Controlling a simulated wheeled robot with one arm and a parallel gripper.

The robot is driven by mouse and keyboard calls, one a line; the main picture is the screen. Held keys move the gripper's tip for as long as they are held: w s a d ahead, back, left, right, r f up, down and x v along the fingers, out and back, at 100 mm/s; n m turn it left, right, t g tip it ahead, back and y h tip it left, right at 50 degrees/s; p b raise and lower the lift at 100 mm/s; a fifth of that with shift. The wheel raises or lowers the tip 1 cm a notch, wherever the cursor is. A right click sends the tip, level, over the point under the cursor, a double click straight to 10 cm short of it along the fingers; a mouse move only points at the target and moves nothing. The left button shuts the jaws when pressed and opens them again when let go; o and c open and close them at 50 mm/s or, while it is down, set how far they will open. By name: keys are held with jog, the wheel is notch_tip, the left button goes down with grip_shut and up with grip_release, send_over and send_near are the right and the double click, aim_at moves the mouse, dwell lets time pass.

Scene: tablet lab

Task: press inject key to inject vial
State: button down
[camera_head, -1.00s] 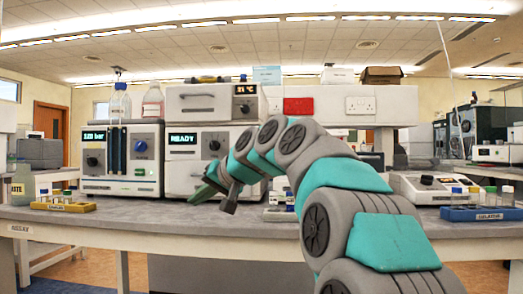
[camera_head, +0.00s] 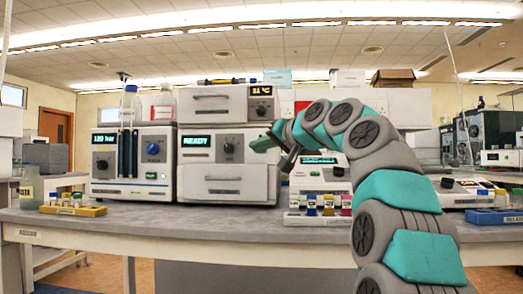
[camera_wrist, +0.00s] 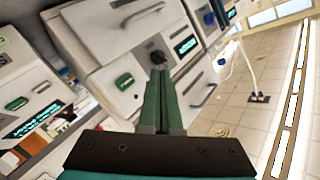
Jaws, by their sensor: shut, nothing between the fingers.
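My gripper (camera_head: 263,144) is in front of the right part of the white READY instrument (camera_head: 205,169), clear of the bench top. In the wrist view, its green fingers (camera_wrist: 161,75) are together and empty, pointing toward a dark knob. I cannot tell whether they touch it. A white unit (camera_head: 297,219) right of the instrument holds several colour-capped vials (camera_head: 328,204) and has a lit display (camera_head: 320,160). The wrist view shows a green key (camera_wrist: 124,80) on a white panel and another green key (camera_wrist: 17,103) at far left. I cannot read a label on either.
The grey bench (camera_head: 230,220) is clear in front of the instruments. A pump-like unit (camera_head: 106,167) stands at left, with a yellow vial rack (camera_head: 90,211) before it. A blue rack (camera_head: 485,217) stands at far right.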

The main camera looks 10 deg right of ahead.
jog(key=shift+w, duration=0.1)
jog(key=w+d+p, duration=0.2)
jog(key=w+p, duration=0.3)
jog(key=w, duration=0.3)
jog(key=shift+d, duration=0.35)
jog(key=shift+w, duration=0.1)
dwell(1.0)
jog(key=shift+w+p, duration=0.15)
jog(key=shift+p, duration=0.25)
dwell(0.3)
jog(key=shift+w+d, duration=0.1)
jog(key=shift+w, duration=0.15)
jog(key=shift+w+d+p, duration=0.1)
jog(key=shift+w+p, duration=0.25)
jog(key=shift+p, duration=0.2)
dwell(0.5)
dwell(0.3)
jog(key=shift+s+a+b, duration=0.2)
jog(key=shift+s+b, duration=0.4)
jog(key=shift+s, duration=0.15)
